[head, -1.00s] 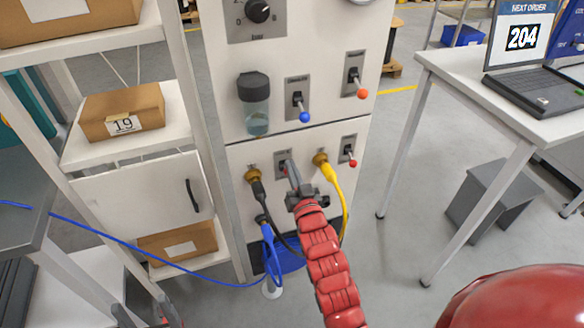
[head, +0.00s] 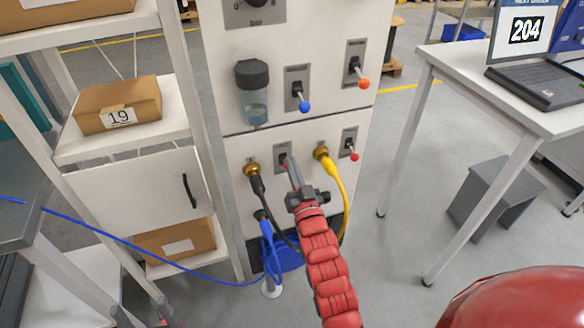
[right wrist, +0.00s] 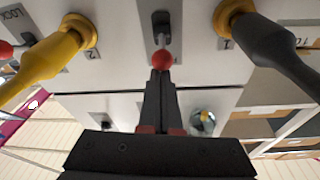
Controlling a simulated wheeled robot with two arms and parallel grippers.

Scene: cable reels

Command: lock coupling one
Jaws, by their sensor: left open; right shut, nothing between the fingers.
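In the head view, the black-plugged coupling one (head: 252,168) sits left on the lower panel and the yellow-plugged coupling (head: 322,153) right. The right wrist view shows the black plug (right wrist: 270,50) at right and the yellow plug (right wrist: 45,62) at left. Between them is a lever with a red ball (right wrist: 163,60) on a grey plate (right wrist: 162,25). My right gripper (right wrist: 160,75) is shut, its tips at the ball with nothing between them; whether they touch it is unclear. In the head view my right gripper (head: 290,168) hides most of that lever. My left gripper (head: 142,321) is barely in view, bottom left.
Another red-ball lever (head: 351,148) is right of the yellow plug. Orange-ball (head: 363,82) and blue-ball (head: 304,104) levers sit above. A blue cable (head: 140,250) crosses left. A shelf (head: 120,140) stands left, a desk (head: 470,80) right, with open floor between panel and desk.

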